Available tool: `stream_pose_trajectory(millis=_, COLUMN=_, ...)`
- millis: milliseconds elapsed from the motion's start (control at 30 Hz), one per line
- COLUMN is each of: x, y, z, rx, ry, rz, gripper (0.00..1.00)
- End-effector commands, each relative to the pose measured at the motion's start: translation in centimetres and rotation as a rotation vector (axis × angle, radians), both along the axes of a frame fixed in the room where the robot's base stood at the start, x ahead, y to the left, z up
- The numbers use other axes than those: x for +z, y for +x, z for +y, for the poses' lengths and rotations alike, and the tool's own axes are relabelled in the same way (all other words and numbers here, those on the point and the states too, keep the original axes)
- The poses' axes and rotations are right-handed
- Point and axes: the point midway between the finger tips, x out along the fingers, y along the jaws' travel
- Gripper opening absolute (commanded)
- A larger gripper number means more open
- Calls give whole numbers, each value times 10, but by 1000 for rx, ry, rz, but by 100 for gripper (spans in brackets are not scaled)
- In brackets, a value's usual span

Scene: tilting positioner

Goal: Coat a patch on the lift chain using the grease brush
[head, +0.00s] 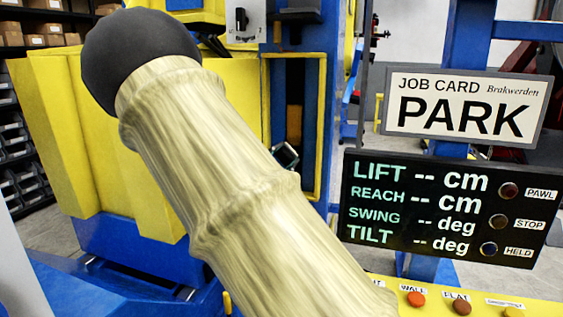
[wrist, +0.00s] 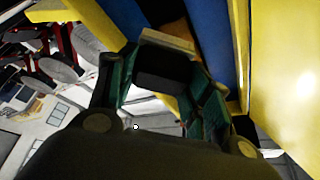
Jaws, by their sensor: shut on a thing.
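My gripper (wrist: 160,82) shows in the wrist view with its green-lined fingers closed on a dark block with a pale tan strip (wrist: 168,40) along its far edge. I take this to be the grease brush, though its bristles are not clear. In the head view, a small dark piece of my gripper (head: 285,156) shows beside my arm, in front of a tall yellow-framed opening. A brown strip (head: 294,124) stands inside that opening; I cannot tell whether it is the lift chain. The brush is not clearly visible in the head view, where my arm covers much of the middle.
A blue post (head: 468,60) carries a job card reading PARK (head: 462,108). Below it, a dark display (head: 445,208) shows dashes for lift, reach, swing and tilt. A yellow button panel (head: 470,300) is at the bottom right. Yellow panels (head: 60,130) stand at left, with shelves behind.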

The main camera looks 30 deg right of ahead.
Motion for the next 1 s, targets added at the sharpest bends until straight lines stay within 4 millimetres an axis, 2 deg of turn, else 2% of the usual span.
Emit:
stream_pose_trajectory(millis=500, x=0, y=27, z=-33, rx=1, ry=1, rz=0, gripper=30)
stream_pose_trajectory(millis=1000, x=0, y=32, z=-38, rx=1, ry=1, rz=1, gripper=30)
